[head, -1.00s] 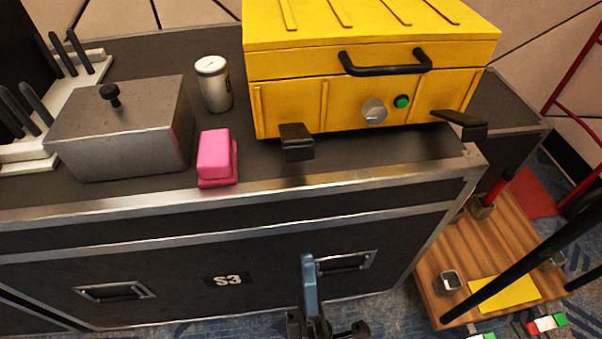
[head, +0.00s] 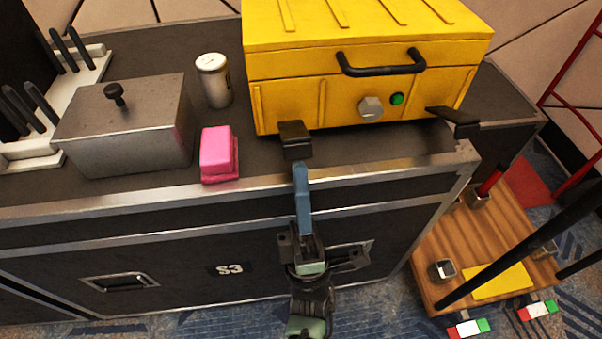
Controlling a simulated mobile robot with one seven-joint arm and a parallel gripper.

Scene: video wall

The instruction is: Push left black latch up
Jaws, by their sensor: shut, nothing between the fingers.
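The left black latch (head: 295,139) sticks out from the lower front of the yellow case (head: 290,95), near its left corner. The right black latch (head: 455,122) sits at the case's lower right corner. My gripper (head: 301,172) is in front of the dark case's top edge, with its blue fingers together and nothing seen between them. Its tip lies just below the left latch in the picture. I cannot tell whether they touch.
The yellow case has a black handle (head: 382,66), a grey knob (head: 371,107) and a green button (head: 397,99). A pink block (head: 218,155), a metal can (head: 213,80) and a grey lidded box (head: 130,131) stand left on the dark case (head: 180,234). A wooden platform (head: 480,235) is at right.

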